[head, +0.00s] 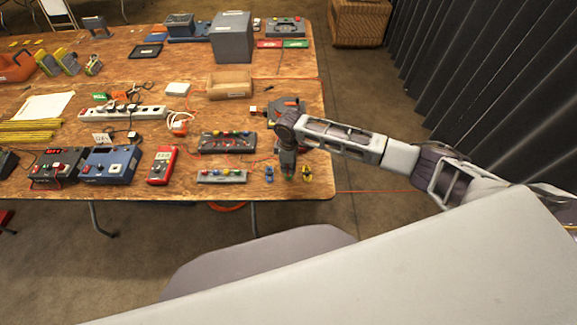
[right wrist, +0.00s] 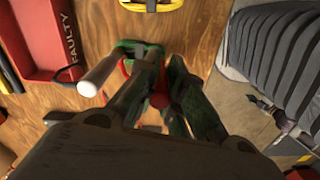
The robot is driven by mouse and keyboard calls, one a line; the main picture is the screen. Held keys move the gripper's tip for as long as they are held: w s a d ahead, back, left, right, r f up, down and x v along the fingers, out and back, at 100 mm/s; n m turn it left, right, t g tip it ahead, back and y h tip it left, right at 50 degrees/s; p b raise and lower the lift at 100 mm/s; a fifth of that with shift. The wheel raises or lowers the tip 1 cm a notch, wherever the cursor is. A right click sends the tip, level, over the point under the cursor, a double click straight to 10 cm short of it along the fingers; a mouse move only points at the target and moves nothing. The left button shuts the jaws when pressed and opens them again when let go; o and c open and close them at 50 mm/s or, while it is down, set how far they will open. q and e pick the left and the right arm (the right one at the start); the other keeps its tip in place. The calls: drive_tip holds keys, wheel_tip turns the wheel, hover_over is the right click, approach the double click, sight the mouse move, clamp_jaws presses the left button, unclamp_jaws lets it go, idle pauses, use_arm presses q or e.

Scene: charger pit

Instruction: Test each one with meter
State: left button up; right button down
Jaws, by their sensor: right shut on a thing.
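The red meter (head: 162,165) lies on the table's front part in the head view. My right gripper (head: 288,174) is at the table's front right corner, pointing down and shut on a small green item (head: 289,179). In the right wrist view the gripper (right wrist: 160,100) has green parts (right wrist: 138,48) between and beyond its fingers, which hide much of the item. A blue item (head: 269,174) lies left of the gripper and a yellow one (head: 307,173) right of it. A yellow coil (right wrist: 152,4) shows at the wrist view's top. My left gripper is not in view.
A grey strip with coloured buttons (head: 221,177) and a dark box with coloured knobs (head: 228,142) lie left of the gripper. A blue device (head: 110,165) stands left of the meter. A red tray marked FAULTY (right wrist: 45,45) shows in the wrist view. The table's right edge is close.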

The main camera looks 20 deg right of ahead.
drive_tip(key=shift+p, duration=0.35)
idle(0.4)
drive_tip(key=shift+f, duration=0.3)
idle(1.0)
drive_tip(key=c, duration=1.5)
unclamp_jaws()
drive_tip(key=shift+o, duration=0.2)
drive_tip(key=o, duration=0.3)
drive_tip(key=shift+o, duration=0.2)
drive_tip(key=shift+r, duration=0.1)
